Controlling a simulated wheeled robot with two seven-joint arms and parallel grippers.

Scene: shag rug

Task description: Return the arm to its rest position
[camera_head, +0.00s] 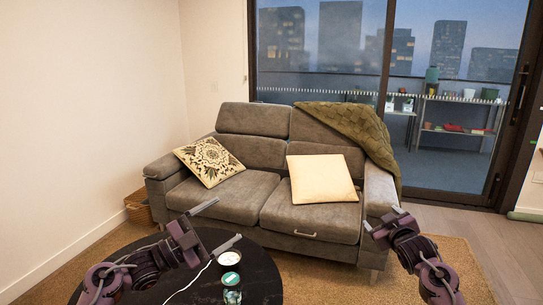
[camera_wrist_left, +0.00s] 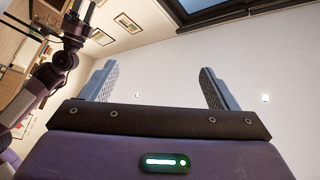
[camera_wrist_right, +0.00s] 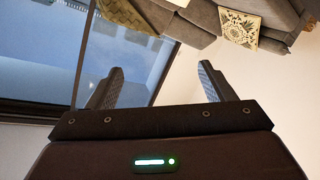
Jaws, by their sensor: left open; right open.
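My left gripper (camera_head: 219,222) is over the round dark table in the head view, with its two fingers spread apart and nothing between them. In the left wrist view its fingers (camera_wrist_left: 157,88) stand wide apart against a pale surface. My right gripper (camera_head: 383,219) is in front of the right end of the sofa, raised above the rug. In the right wrist view its fingers (camera_wrist_right: 155,88) are apart and empty, with the window and sofa beyond. Both arms are bent.
A grey sofa (camera_head: 236,196) with two cushions and an olive throw (camera_head: 356,127) stands ahead. The round dark table (camera_head: 259,270) holds a white candle-like cup (camera_head: 229,258) and a green-lidded jar (camera_head: 232,289). A wicker basket (camera_head: 138,208) is at left. Rug is clear at right.

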